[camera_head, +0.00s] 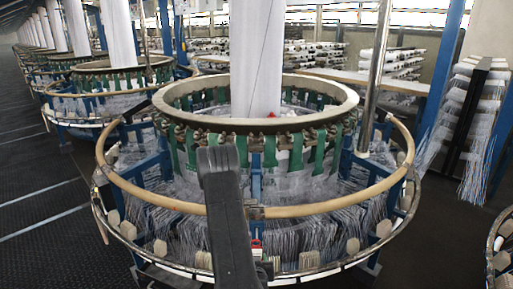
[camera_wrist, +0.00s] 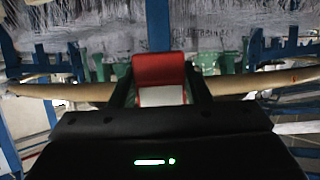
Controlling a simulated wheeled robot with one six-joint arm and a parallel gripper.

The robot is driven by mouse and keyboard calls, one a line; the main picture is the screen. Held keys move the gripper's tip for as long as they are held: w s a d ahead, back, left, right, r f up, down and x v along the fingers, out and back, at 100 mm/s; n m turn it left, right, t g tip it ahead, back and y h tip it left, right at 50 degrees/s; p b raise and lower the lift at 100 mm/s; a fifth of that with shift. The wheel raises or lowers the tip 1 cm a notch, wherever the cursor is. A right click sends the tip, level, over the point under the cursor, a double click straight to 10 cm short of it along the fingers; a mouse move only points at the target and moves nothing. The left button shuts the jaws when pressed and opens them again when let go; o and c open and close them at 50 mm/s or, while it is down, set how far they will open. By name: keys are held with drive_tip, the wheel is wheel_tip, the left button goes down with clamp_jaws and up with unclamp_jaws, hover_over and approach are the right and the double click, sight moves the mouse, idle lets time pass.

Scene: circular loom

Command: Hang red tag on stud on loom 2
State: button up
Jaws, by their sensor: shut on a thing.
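My gripper (camera_wrist: 160,88) is shut on the red tag (camera_wrist: 159,68), which has a white lower part and sits between the two dark fingers in the wrist view. In the head view a small red and white bit of the tag (camera_head: 256,246) shows beside the end of my dark arm, in front of the near loom (camera_head: 180,207). The tag appears held in the air near the loom's wooden ring (camera_head: 330,206); I cannot tell whether it touches anything. I cannot make out the stud. My arm hides part of the loom's front.
The loom has a white central column (camera_head: 257,60), green straps, and many pale threads. More looms (camera_head: 100,75) stand in a row at the back left. A rack of thread spools (camera_head: 470,110) stands at the right. The dark floor at the left (camera_head: 40,190) is clear.

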sight(257, 246)
wheel_tip(257, 246, up, 6)
drive_tip(key=shift+w+d+r+p, duration=0.1)
drive_tip(key=shift+w+d+p, duration=0.05)
drive_tip(key=shift+p, duration=1.05)
